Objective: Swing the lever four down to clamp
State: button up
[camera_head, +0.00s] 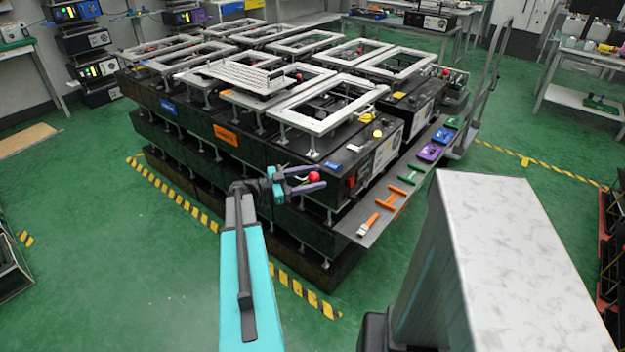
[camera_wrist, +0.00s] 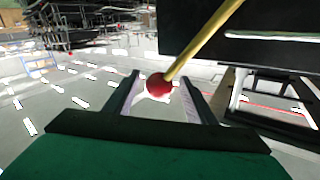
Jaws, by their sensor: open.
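A red ball knob (camera_head: 313,177) is at the near corner of the black fixture stack. In the wrist view the same red knob (camera_wrist: 158,86) sits at the end of a yellow rod (camera_wrist: 203,42) that runs up and to the right. My gripper (camera_head: 317,176) is open, with its two purple-grey fingers on either side of the knob. In the wrist view the open fingers (camera_wrist: 158,78) also flank the knob, with gaps on both sides. I cannot read any number that marks this lever as four.
The black fixture stack (camera_head: 240,158) with pale frames on top fills the middle. A grey side shelf (camera_head: 375,225) holds orange, green, purple and blue parts. A large pale block (camera_head: 515,260) stands at the right. The green floor (camera_head: 110,260) is clear at the left.

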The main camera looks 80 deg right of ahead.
grip_shut()
jog(key=shift+s+a+f, duration=0.1)
jog(key=shift+a, duration=0.05)
jog(key=shift+b, duration=0.4)
